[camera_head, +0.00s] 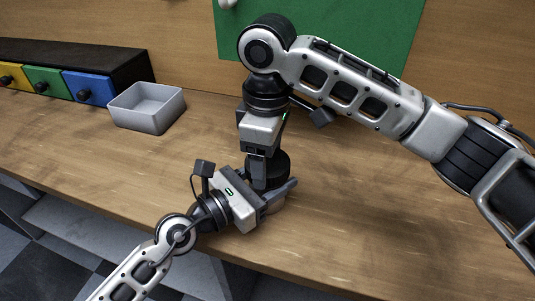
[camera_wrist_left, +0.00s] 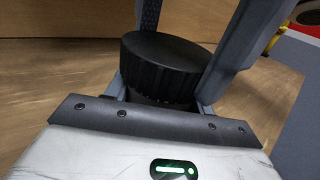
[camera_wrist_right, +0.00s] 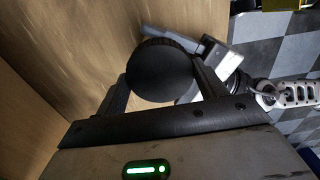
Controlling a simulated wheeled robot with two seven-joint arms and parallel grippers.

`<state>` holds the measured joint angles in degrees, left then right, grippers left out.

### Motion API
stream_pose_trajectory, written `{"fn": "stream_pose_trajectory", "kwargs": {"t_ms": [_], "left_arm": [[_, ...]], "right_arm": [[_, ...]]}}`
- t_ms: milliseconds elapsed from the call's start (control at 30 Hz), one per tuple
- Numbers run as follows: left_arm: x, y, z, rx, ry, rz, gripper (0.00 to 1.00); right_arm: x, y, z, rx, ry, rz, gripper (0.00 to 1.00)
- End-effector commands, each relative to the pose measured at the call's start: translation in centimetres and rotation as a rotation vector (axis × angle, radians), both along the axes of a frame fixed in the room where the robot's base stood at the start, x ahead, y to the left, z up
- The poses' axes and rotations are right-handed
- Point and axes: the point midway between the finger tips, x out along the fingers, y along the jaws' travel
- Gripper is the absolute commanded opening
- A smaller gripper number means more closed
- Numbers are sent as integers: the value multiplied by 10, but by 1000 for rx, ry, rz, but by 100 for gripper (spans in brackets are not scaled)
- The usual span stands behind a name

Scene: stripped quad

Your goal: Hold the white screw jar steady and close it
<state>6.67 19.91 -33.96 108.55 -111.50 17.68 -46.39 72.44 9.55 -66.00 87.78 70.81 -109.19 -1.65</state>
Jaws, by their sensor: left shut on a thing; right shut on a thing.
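The screw jar's pale body (camera_head: 276,206) stands near the table's front edge, mostly hidden by my left gripper (camera_head: 278,196). That gripper is shut on the jar from the left side. The black ribbed lid (camera_head: 272,164) is at the top of the jar; it also shows in the left wrist view (camera_wrist_left: 163,65) and from above in the right wrist view (camera_wrist_right: 160,72). My right gripper (camera_head: 258,172) points down from above, its fingers on either side of the lid, shut on it. Whether the lid's thread is fully seated I cannot tell.
An empty grey bin (camera_head: 148,106) stands at the back left of the wooden table (camera_head: 370,215). A dark unit with yellow, green and blue drawers (camera_head: 90,88) is farther left. A green board (camera_head: 330,35) is on the back wall. The table's right side is clear.

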Motion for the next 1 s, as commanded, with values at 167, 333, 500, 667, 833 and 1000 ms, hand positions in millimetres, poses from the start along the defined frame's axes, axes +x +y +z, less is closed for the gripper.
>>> {"fn": "stream_pose_trajectory", "kwargs": {"t_ms": [167, 333, 500, 667, 833, 1000], "left_arm": [[0, 1, 0, 0, -1, 1, 0], [0, 1, 0, 1, -1, 1, 0], [0, 1, 0, 1, -1, 1, 0], [0, 0, 0, 1, -1, 1, 0], [0, 0, 0, 1, -1, 1, 0], [0, 0, 0, 1, -1, 1, 0]], "right_arm": [[1, 0, 0, -1, -2, -43, 43], [1, 0, 0, -1, -2, -40, 43], [0, 0, 0, -1, -2, -39, 92], [0, 0, 0, 0, -1, -38, 92], [0, 0, 9, 1, -1, -37, 92], [1, 1, 32, 2, -4, -37, 92]]}}
